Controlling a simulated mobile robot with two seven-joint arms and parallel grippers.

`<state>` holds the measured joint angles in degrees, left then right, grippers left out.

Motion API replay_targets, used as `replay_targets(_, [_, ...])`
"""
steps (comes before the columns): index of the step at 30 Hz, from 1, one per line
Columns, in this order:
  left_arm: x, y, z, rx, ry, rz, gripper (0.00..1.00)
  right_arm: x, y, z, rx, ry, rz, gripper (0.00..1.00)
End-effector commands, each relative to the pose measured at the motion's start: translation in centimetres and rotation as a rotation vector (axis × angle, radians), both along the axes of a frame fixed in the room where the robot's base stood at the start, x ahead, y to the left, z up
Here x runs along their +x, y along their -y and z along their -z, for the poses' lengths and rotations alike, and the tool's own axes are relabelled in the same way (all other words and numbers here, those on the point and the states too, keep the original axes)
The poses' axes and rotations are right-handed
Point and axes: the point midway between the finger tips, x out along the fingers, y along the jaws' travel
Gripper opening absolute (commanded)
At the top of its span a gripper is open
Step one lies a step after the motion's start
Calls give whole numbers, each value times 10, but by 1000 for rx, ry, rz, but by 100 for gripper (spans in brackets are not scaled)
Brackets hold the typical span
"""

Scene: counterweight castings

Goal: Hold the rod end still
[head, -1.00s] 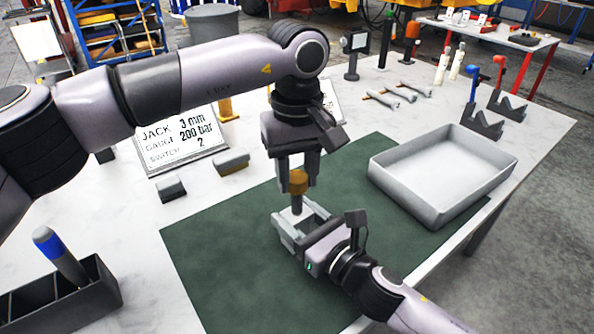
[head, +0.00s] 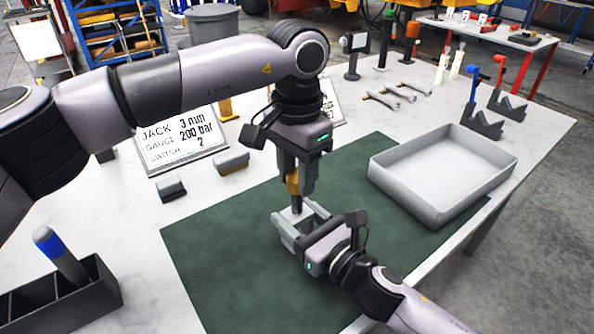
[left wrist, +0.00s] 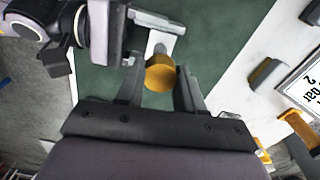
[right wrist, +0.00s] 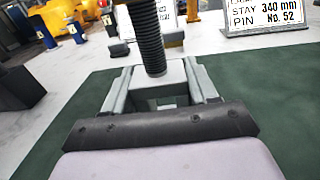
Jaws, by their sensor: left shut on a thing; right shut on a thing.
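A grey rod end (head: 290,228), a block with a square opening, is at the middle of the green mat (head: 215,270). My right gripper (head: 303,228) is shut on it; the right wrist view shows the block (right wrist: 172,72) between both fingers. A dark threaded rod (right wrist: 150,40) stands upright on the block's top; whether it enters a hole is hidden. On the rod's upper end is a yellow-brown knob (head: 292,183), also in the left wrist view (left wrist: 160,76). My left gripper (head: 300,186) is shut on this knob from above.
A grey tray (head: 440,175) stands to the right, partly over the mat. A sign (head: 182,140) and two small blocks (head: 232,163) stand at the back left. A black divided box (head: 65,300) is front left. The mat's front left is clear.

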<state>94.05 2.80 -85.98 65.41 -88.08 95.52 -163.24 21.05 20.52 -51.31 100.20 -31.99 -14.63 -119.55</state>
Motion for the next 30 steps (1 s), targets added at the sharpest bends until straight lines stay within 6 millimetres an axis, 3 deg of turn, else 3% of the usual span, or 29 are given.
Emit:
replay_targets(4, [0,0,0,0,0,-2,0,0,0,0,-1,-1,0,0])
replay_targets(5, [0,0,0,0,0,-2,47,0,0,0,-1,-1,0,0])
replay_targets(6, [0,0,0,0,0,-2,60,0,0,0,-1,-1,0,0])
replay_targets(7, [0,0,0,0,0,-2,62,0,0,0,-1,-1,0,0])
replay_targets(17, [0,0,-3,-1,1,-3,62,0,0,0,-1,-1,0,0])
replay_targets(27, [0,0,-42,-1,2,-4,62,0,0,1,-1,-1,0,0])
replay_targets(30, [0,0,-45,0,-1,-3,62,0,0,1,-1,-1,0,0])
